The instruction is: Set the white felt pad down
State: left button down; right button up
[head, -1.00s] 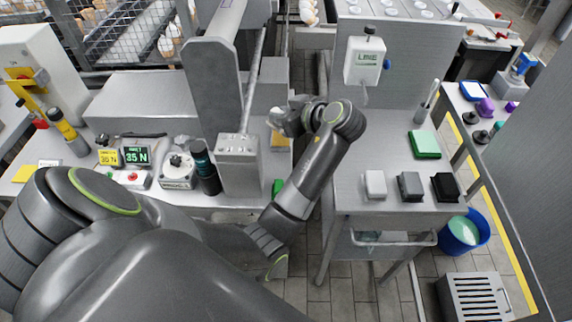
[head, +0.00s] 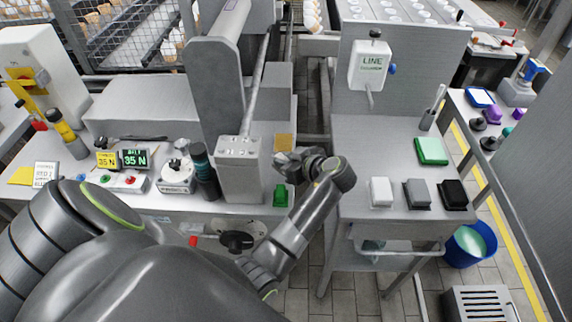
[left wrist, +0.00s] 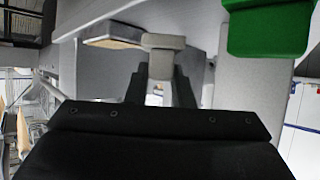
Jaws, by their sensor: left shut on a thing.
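My left gripper (head: 285,162) is at the right end of the left bench, beside the grey post. In the left wrist view its two dark fingers (left wrist: 160,88) are close together, shut on a pale block with a narrower stem, which I take to be the white felt pad (left wrist: 163,42). The pad is mostly hidden by the gripper in the head view, and I cannot tell whether it touches anything. A tan-topped block (head: 284,142) lies just beyond the gripper. A green block (head: 281,195) is nearer to me. My right gripper is not in view.
The right table carries a white block (head: 381,191), a grey block (head: 417,193), a black block (head: 452,194) and a green pad (head: 431,151). The grey post (head: 240,170) stands close left of the gripper. A gap separates bench and table.

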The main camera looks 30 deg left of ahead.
pick_arm(q)
notch_tip(320, 180, down, 2)
jog(key=shift+f, duration=0.15)
jog(key=shift+f, duration=0.15)
jog(key=c, duration=1.3)
grip_release()
jog(key=shift+o, duration=0.2)
jog(key=shift+r, duration=0.25)
